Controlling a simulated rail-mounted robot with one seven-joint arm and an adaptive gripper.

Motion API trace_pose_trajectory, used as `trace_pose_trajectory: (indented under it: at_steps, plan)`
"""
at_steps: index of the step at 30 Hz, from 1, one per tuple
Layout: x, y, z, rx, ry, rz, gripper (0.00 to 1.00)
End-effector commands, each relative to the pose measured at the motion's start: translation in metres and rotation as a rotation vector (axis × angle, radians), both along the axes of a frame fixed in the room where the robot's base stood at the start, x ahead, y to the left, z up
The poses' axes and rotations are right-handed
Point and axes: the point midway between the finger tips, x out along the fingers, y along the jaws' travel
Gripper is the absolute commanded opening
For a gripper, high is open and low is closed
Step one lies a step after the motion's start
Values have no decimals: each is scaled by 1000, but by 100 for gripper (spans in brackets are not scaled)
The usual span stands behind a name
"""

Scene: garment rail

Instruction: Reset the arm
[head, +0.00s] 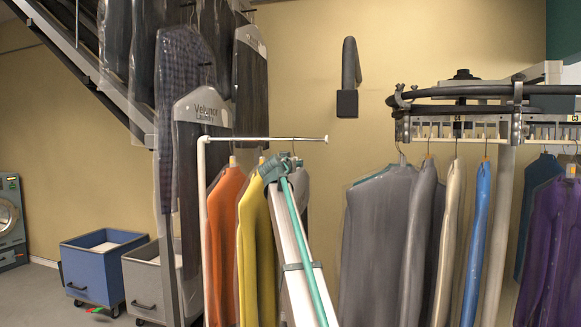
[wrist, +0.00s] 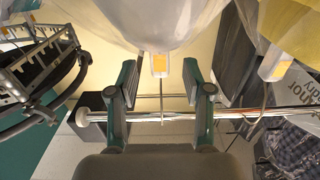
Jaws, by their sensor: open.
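My gripper (head: 282,165) is at the right part of a short silver rail (head: 262,138) in the head view, just below it. In the wrist view my gripper (wrist: 162,88) is open, one dark green finger on each side of a hanger's neck (wrist: 159,64). The hanger's thin hook (wrist: 162,100) runs between the fingers to the rail (wrist: 240,113). There is a gap on both sides, and the fingers do not hold it. A pale garment (wrist: 160,20) hangs from this hanger. In the head view a grey garment (head: 302,190) shows partly behind my gripper.
An orange garment (head: 224,240) and a yellow one (head: 256,250) hang left of my arm. A conveyor (head: 460,125) with grey, cream and blue garments (head: 478,230) is at right. Bagged clothes (head: 180,120) hang at left above wheeled bins (head: 105,262). Bare wall lies above the short rail.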

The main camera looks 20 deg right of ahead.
Motion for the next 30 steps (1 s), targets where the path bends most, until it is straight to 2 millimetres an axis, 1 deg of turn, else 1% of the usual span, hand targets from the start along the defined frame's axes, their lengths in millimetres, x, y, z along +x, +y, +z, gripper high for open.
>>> trace_pose_trajectory:
  at_steps: [1,3,9,21,22,23,30]
  plan:
    - [6,-4,-1,0,0,-1,50]
    - [11,-7,-1,-1,1,-1,50]
    - [21,-15,0,-1,0,-1,50]
    - [24,-17,0,-1,0,-1,50]
    - [24,-17,0,-1,0,0,48]
    - [24,-17,0,-1,0,-1,43]
    - [24,-17,0,-1,1,-1,3]
